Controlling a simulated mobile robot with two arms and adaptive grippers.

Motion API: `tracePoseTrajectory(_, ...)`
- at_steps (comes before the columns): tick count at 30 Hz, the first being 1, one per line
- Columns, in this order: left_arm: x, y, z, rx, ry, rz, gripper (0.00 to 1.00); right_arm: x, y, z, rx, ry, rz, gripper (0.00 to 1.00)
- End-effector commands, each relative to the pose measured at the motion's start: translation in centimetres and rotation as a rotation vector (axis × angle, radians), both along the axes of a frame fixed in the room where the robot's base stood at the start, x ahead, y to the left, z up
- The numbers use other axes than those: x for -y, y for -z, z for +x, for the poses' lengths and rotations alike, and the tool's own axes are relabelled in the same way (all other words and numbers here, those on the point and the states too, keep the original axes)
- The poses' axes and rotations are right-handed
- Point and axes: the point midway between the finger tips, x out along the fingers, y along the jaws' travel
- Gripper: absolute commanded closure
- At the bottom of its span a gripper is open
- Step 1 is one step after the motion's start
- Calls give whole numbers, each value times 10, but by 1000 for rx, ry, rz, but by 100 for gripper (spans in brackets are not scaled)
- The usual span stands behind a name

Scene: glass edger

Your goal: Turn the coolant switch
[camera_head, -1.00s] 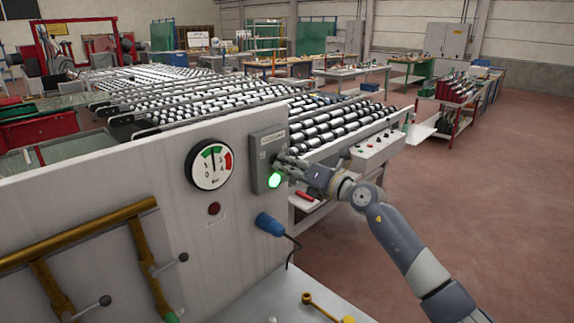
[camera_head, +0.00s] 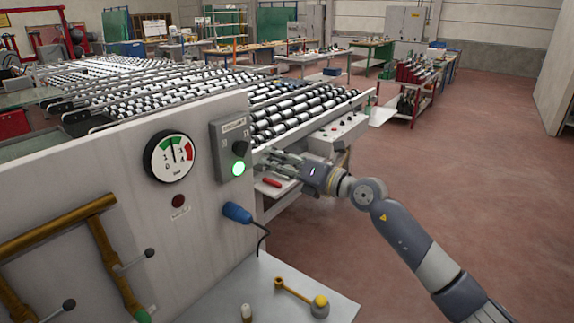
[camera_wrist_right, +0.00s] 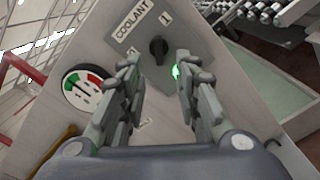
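The coolant switch is a black knob (camera_head: 240,148) on a grey box (camera_head: 219,130) at the right end of the white panel. A lit green lamp (camera_head: 238,168) sits just below it. In the right wrist view, the knob (camera_wrist_right: 158,48) stands ahead of and between my fingers, under a label reading COOLANT. My right gripper (camera_head: 268,161) is open and empty, to the right of the box and apart from the knob. Its spread fingers (camera_wrist_right: 157,78) show in the wrist view and partly cover the lamp. My left gripper is not in view.
A round gauge (camera_head: 170,157), a dark red button (camera_head: 178,201) and a blue plug (camera_head: 237,212) with cable are on the panel. Brass pipes (camera_head: 105,250) are at the left. A roller conveyor (camera_head: 300,110) lies behind. Open floor (camera_head: 460,170) is at the right.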

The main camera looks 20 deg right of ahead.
Motion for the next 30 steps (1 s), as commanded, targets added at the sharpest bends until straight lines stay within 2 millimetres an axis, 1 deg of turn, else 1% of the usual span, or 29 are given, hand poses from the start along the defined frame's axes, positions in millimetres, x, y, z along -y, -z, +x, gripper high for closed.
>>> tracePoseTrajectory(1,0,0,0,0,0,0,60,5,1,-8,-1,-1,-3,70)
tracePoseTrajectory(3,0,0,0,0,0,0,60,11,1,-16,-1,0,-1,70)
tracePoseTrajectory(9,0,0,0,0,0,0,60,18,0,-28,0,-1,1,70)
tracePoseTrajectory(22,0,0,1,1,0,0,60,19,0,-29,0,-1,1,70)
tracePoseTrajectory(26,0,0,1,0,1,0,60,15,-1,-32,4,-8,27,70)
tracePoseTrajectory(29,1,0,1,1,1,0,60,4,-4,-40,22,-21,120,70)
tracePoseTrajectory(30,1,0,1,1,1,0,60,-2,-6,-45,30,-27,180,70)
